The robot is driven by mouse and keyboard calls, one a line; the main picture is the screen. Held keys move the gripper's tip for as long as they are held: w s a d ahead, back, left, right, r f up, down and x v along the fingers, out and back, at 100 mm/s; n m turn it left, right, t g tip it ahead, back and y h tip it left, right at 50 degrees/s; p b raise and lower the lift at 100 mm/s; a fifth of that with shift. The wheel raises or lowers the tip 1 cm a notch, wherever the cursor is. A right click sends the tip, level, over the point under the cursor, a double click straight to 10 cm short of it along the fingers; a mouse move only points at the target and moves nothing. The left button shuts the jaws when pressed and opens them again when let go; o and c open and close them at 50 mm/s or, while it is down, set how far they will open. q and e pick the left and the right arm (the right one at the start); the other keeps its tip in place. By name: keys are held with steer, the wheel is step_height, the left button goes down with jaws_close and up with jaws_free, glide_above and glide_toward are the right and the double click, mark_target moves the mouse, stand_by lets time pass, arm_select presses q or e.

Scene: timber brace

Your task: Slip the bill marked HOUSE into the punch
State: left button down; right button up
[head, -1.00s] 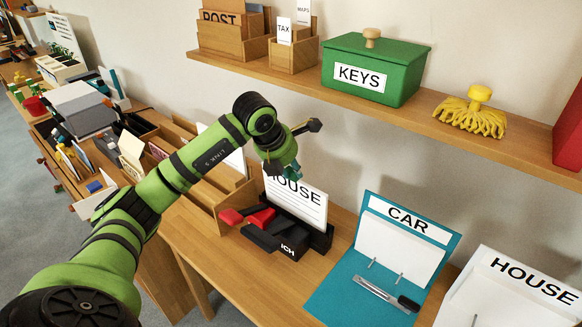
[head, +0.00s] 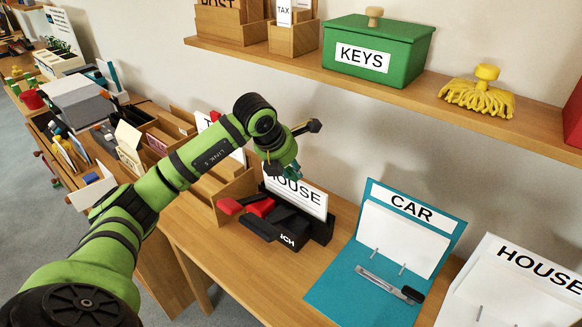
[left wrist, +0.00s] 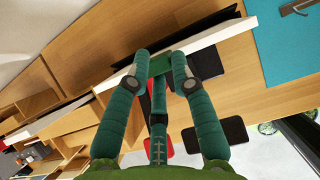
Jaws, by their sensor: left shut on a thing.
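The white bill marked HOUSE (head: 306,197) stands upright at the punch in the head view. Its lower part is hidden behind the punch's front, and its top left corner is behind my gripper. The black punch (head: 284,232) has red handles on its left and stands on the wooden desk. My left gripper (head: 283,172) is shut on the bill's top edge. In the left wrist view my left gripper (left wrist: 160,72) has its fingers at the white edge of the bill (left wrist: 228,34). I cannot tell whether the bill touches the bottom of the slot. My right gripper is not in view.
A teal CAR binder (head: 335,288) lies open right of the punch, with a white HOUSE binder (head: 487,300) beyond it. A wooden sorter (head: 228,198) stands close left. Above, a shelf (head: 440,112) holds a green KEYS box (head: 398,62).

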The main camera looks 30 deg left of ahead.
arm_select(q)
steer(key=c, duration=1)
jaws_free()
steer(key=shift+o, duration=0.4)
steer(key=o, duration=0.4)
step_height(320, 180, up, 8)
steer(key=p, duration=0.5)
steer(key=shift+p, duration=0.35)
steer(key=shift+s+f, duration=0.1)
steer(key=shift+s, duration=0.05)
